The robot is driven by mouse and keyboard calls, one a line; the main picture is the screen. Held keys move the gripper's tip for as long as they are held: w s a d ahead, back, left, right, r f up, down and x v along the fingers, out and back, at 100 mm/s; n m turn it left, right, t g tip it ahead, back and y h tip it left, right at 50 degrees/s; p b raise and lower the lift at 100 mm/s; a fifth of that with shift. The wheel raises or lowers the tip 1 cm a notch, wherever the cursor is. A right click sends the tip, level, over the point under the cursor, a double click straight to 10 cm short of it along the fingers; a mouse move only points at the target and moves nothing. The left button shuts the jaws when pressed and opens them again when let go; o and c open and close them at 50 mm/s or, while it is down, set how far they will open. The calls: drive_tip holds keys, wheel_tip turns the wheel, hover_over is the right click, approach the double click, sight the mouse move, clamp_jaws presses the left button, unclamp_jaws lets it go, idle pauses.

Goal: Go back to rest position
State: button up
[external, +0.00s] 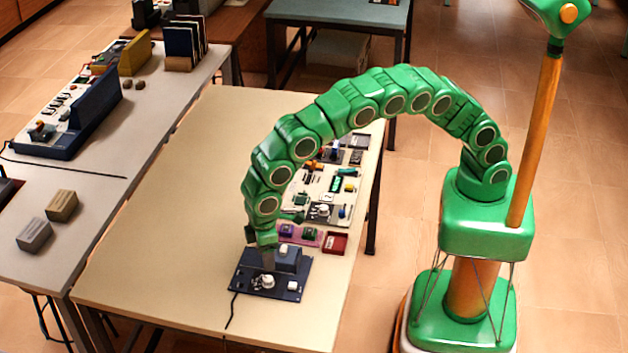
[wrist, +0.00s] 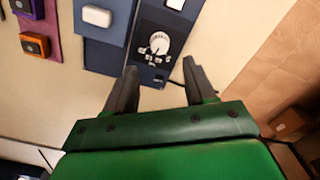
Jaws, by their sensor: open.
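My green arm arches over the pale table (external: 165,220). My gripper (external: 268,258) points down at the dark blue panel (external: 246,283) near the table's front. In the wrist view my gripper (wrist: 160,82) is open, with nothing between its two dark fingers. The panel also shows in the wrist view (wrist: 178,28), beyond the fingertips, with a white round dial (wrist: 159,43) and white markings. The dial shows in the external view (external: 264,282) just below my gripper. I cannot tell whether the fingers touch the panel.
A grey table (external: 90,190) with boxes and devices stands at the left. The pale table's left part is clear.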

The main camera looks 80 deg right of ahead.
idle(0.4)
drive_tip(key=s+d+r+m, duration=0.1)
drive_tip(key=s+d+r, duration=0.3)
drive_tip(key=d, duration=0.6)
drive_tip(key=s+d+r+m, duration=0.1)
drive_tip(key=d+r+m, duration=0.1)
drive_tip(key=d+r, duration=0.6)
drive_tip(key=s+d+r+m, duration=0.1)
drive_tip(key=s+d+r, duration=0.2)
drive_tip(key=d, duration=0.9)
drive_tip(key=s+d, duration=0.5)
drive_tip(key=s, duration=0.5)
drive_tip(key=s+d+r+m+g, duration=0.1)
drive_tip(key=s+d, duration=0.5)
drive_tip(key=s, duration=0.4)
drive_tip(key=s+d+r+m, duration=0.1)
drive_tip(key=s+d, duration=0.4)
drive_tip(key=s, duration=0.5)
drive_tip(key=shift+s+d+g, duration=0.35)
drive_tip(key=shift+g, duration=0.05)
